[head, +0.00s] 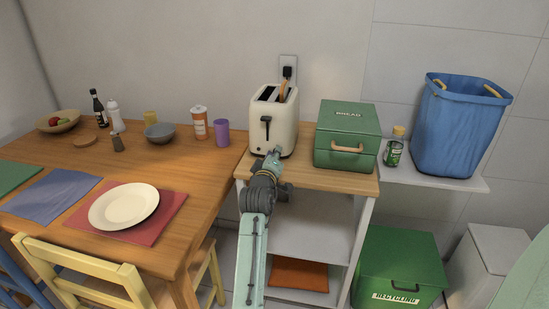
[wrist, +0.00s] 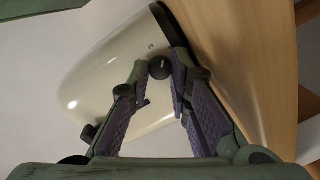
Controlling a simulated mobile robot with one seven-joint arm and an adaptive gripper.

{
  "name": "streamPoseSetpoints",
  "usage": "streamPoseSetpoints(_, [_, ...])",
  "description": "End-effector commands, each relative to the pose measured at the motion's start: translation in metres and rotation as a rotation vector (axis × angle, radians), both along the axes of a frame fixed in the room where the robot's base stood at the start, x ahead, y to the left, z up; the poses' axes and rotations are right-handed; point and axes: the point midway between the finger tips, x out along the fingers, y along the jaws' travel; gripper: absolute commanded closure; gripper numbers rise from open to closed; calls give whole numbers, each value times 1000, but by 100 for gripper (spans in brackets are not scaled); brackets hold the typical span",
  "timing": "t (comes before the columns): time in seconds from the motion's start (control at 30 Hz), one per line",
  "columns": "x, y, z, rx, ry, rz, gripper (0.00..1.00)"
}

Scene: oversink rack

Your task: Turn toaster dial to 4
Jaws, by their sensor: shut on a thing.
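The cream toaster (head: 272,112) stands on the wooden top of a shelf unit, its black lever (head: 266,124) on the near side. In the wrist view the toaster body (wrist: 105,75) appears tilted. The round black dial (wrist: 159,67) sits low on its face, with a small mark just above it. My gripper (head: 276,153) is at the lower front of the toaster and hides the dial in the head view. In the wrist view the fingers of my gripper (wrist: 160,74) are closed around the dial, one on each side. The dial's setting cannot be read.
A green bread box (head: 348,118) stands close to the right of the toaster. A green-labelled jar (head: 394,152) and a blue bin (head: 460,125) are farther right. The dining table at left holds a purple cup (head: 221,132) near the toaster. A plug (head: 287,72) is behind.

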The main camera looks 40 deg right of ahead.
Motion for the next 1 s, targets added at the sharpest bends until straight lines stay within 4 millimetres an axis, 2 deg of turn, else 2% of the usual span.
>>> streamPoseSetpoints(0.4, [0, 0, -1, 158, -183, -1, 100])
streamPoseSetpoints(1.0, [0, 0, -1, 195, -227, 1, 100])
